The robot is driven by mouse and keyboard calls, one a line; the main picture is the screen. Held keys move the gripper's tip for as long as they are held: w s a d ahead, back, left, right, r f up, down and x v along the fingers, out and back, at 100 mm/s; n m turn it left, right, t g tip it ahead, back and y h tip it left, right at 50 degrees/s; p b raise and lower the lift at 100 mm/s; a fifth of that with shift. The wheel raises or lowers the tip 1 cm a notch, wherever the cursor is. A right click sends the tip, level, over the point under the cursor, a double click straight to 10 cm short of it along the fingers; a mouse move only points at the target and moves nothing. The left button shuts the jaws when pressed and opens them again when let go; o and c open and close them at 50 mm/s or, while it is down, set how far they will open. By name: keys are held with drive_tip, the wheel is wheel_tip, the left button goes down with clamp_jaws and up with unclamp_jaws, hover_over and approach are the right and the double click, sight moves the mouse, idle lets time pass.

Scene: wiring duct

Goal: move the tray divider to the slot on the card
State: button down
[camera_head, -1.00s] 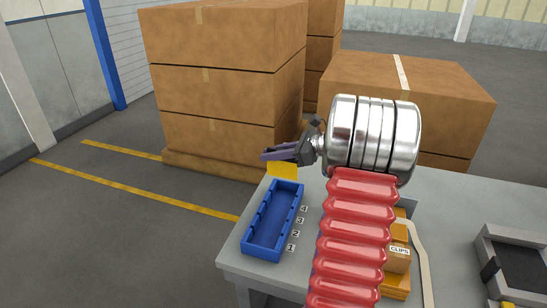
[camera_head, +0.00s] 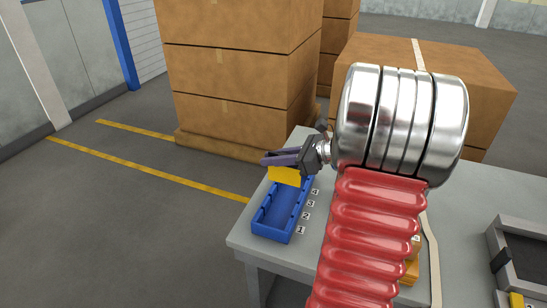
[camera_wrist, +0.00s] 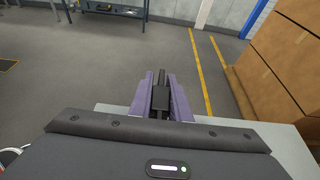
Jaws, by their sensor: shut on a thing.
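My gripper (camera_head: 284,158) is shut on the yellow tray divider (camera_head: 285,177), which hangs below its fingers. The divider is over the far part of the blue tray (camera_head: 272,233); I cannot tell whether it touches the tray. The tray lies on the grey table, with number labels (camera_head: 307,215) 1 to 4 along its right side, 1 nearest. No card with a slot number is readable in view.
The grey table (camera_head: 475,215) holds a dark-floored bin (camera_head: 520,255) at the right. An orange box (camera_head: 412,262) is mostly hidden behind my red arm sleeve. Stacked cardboard boxes (camera_head: 240,75) stand behind the table. Open floor lies to the left.

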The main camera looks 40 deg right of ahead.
sight(273, 173)
drive_tip(key=shift+f, duration=0.1)
drive_tip(key=shift+f, duration=2.8)
drive_tip(key=shift+f, duration=2.45)
drive_tip(key=c, duration=1.6)
unclamp_jaws()
drive_tip(key=v, duration=1.3)
drive_tip(key=shift+s+d, duration=0.25)
drive_tip(key=shift+s, duration=0.1)
